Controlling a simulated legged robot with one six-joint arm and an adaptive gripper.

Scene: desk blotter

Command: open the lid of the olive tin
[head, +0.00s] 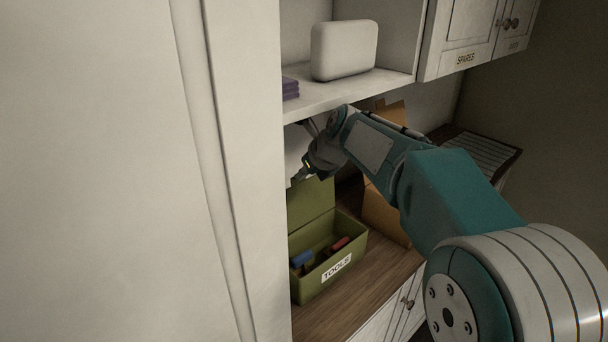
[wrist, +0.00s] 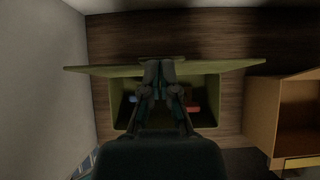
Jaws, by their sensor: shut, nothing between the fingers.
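The olive tin (head: 346,269) labelled TOOLS stands on the wooden counter in the head view. Its lid (head: 312,200) stands up, swung open at the back, and blue and red items show inside. In the wrist view the tin (wrist: 207,118) lies below the lid (wrist: 215,68), which shows as a wide, thin strip. My gripper (wrist: 159,66) is shut and empty, its fingertips over the middle of the lid's strip; I cannot tell if they touch it. In the head view my gripper (head: 297,179) is at the lid's upper edge, partly hidden by my wrist.
An orange-brown open box (head: 383,214) stands right of the tin; it also shows in the wrist view (wrist: 263,115). A shelf (head: 350,90) with a white rounded case (head: 344,50) hangs above my arm. A pale wall panel (head: 240,170) is close on the left.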

